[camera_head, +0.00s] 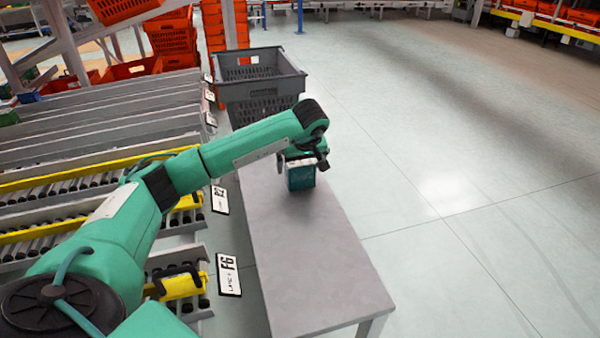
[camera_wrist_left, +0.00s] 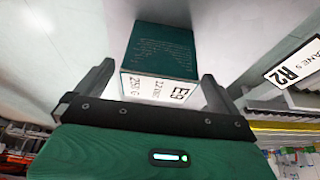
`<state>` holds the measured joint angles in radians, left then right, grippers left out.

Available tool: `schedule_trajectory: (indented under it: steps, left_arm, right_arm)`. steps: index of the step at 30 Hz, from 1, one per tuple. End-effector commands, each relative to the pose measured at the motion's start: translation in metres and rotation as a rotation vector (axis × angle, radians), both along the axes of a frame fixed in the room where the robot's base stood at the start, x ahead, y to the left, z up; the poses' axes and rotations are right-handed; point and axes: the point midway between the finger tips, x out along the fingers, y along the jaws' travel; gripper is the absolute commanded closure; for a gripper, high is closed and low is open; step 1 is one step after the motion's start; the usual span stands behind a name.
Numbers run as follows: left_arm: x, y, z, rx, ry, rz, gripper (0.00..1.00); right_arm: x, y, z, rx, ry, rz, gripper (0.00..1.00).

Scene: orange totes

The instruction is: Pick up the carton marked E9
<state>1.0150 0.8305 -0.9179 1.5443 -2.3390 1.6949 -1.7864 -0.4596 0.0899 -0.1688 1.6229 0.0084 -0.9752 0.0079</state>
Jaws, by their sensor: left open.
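The carton marked E9 (camera_head: 301,178) is a small teal box standing on the grey table. In the left wrist view the carton (camera_wrist_left: 162,52) shows its teal side and a white label face reading E9. My left gripper (camera_head: 300,160) is over the carton, at the end of the green arm. In the left wrist view the open fingers of the gripper (camera_wrist_left: 158,88) stand on either side of the carton's label end, with gaps visible. Whether a finger touches it, I cannot tell. My right gripper is in neither view.
The narrow grey table (camera_head: 310,265) is otherwise bare toward its near end. A grey crate (camera_head: 255,85) stands at its far end. Roller lanes (camera_head: 60,190) with yellow rails and lane signs (camera_head: 229,275) run along the left. Open floor lies to the right.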

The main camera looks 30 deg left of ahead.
Motion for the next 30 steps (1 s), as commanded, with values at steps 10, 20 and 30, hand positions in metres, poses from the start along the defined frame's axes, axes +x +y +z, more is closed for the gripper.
schedule_trajectory:
  steps: [10,20,30]
  left_arm:
    - [0.014,0.015,-0.038,0.000,0.002,0.001,0.00]
    - [0.014,0.015,-0.039,0.001,0.001,0.001,0.20]
    - [0.014,0.015,-0.038,0.001,0.000,0.000,0.52]
  right_arm:
    - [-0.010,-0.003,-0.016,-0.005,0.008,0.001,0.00]
    - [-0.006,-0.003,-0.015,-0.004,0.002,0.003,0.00]
    - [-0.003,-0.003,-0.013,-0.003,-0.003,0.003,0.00]
